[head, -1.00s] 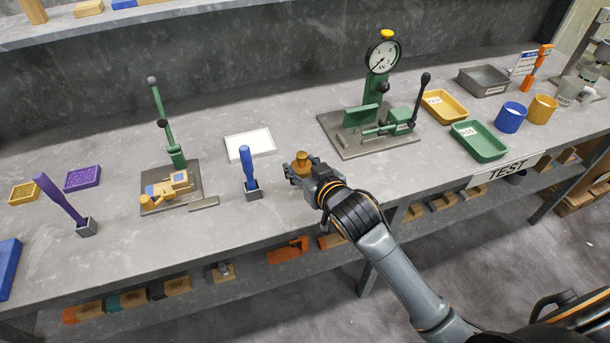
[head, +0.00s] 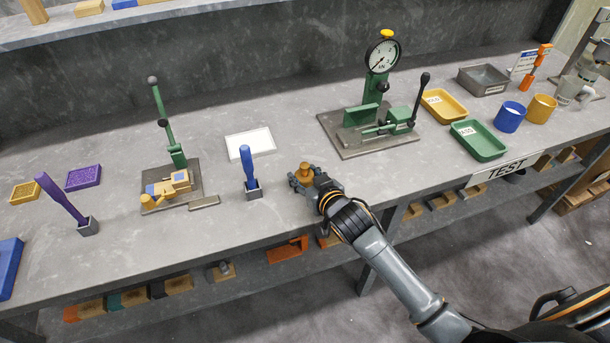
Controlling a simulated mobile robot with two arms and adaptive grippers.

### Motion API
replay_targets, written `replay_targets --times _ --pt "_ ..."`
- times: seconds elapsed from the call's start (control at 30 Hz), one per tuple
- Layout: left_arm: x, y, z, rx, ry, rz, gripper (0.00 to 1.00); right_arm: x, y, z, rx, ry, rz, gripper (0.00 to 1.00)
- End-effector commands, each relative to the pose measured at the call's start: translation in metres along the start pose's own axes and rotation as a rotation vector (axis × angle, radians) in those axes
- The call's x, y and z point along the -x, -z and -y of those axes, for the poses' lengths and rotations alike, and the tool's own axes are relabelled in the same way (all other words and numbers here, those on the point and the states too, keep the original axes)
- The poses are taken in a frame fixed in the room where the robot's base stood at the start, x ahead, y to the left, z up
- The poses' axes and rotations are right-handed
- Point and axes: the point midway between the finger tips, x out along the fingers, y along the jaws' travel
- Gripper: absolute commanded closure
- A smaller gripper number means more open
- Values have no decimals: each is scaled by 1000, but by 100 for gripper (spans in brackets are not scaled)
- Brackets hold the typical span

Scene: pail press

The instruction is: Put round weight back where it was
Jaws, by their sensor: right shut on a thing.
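The round weight (head: 305,168) is a small brass-coloured cylinder with a knob on top. It is upright between the fingers of my right gripper (head: 302,178), which is shut on it at the front part of the bench. I cannot tell whether its base touches the bench top. A flat white plate (head: 250,143) lies on the bench behind and to the left of the gripper. My left gripper is out of view.
A blue-handled tool (head: 247,165) stands left of the gripper. A green gauge press (head: 368,130) stands behind it to the right. A lever press (head: 170,180) is further left. Yellow tray (head: 445,105) and green tray (head: 479,140) lie right. Bench between plate and gauge press is clear.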

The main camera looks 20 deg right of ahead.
Motion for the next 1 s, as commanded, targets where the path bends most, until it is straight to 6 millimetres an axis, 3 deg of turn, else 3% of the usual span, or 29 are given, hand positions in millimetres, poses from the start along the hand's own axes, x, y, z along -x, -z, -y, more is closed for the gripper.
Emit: replay_targets --times 0.03,0.07,0.13,0.17,0.57,1.0 --pt "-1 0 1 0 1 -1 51 -1 1 0 0 1 -6 100" --pt "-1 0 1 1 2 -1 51 0 -2 0 0 0 1 48" --pt "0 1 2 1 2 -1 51 0 -2 0 0 0 1 34" --pt "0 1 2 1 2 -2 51 0 -2 0 0 0 1 31" --pt "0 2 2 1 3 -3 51 5 0 0 0 0 1 31" --pt "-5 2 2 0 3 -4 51 90 0 0 1 0 2 31"
